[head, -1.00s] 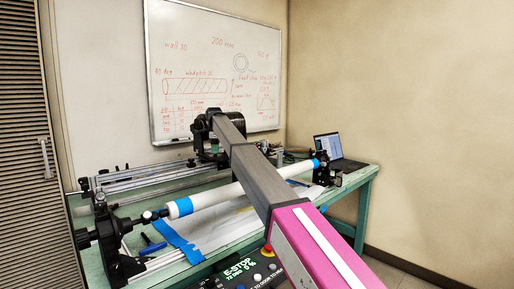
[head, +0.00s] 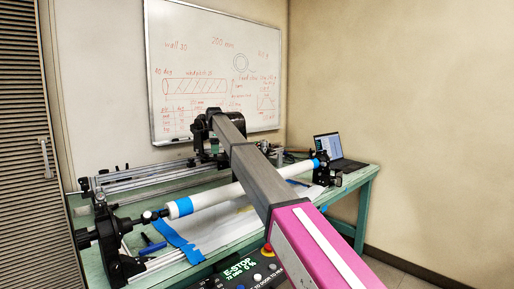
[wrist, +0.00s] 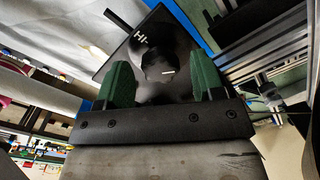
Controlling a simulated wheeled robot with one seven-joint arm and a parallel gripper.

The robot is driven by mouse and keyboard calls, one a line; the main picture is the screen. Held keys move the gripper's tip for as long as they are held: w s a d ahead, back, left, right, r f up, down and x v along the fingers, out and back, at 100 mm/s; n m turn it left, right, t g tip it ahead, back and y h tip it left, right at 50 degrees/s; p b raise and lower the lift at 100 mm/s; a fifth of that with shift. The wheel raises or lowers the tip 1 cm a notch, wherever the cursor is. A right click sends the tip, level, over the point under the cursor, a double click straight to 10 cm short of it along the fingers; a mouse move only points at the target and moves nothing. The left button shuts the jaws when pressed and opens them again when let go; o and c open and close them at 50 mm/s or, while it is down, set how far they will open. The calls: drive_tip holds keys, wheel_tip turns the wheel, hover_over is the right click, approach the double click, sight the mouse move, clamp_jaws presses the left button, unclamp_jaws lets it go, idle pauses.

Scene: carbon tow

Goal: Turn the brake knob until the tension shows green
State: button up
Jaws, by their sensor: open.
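The brake knob (wrist: 158,60) is a round black knob with a short white mark, on a black box (wrist: 118,53) with white lettering that seems to read "HI". My gripper (wrist: 162,76) is open, with its green fingers on either side of the knob. Gaps show between the fingers and the knob; whether either finger touches it I cannot tell. In the head view my arm reaches to the back of the bench and hides the knob and fingers. No tension light can be made out in either view.
A white tube (head: 210,199) with blue bands lies on the winder across the green bench (head: 358,182). A control panel (head: 238,276) with green text and a red button (head: 268,249) sits in front. A laptop (head: 338,150) stands at the right.

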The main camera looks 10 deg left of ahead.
drive_tip(key=shift+r, duration=3)
drive_tip(key=s+r+n+t, duration=0.4)
drive_tip(key=s+n, duration=0.1)
drive_tip(key=n, duration=0.9)
drive_tip(key=shift+t, duration=0.3)
drive_tip(key=x, duration=1.1)
drive_tip(key=shift+r, duration=0.1)
drive_tip(key=c, duration=0.8)
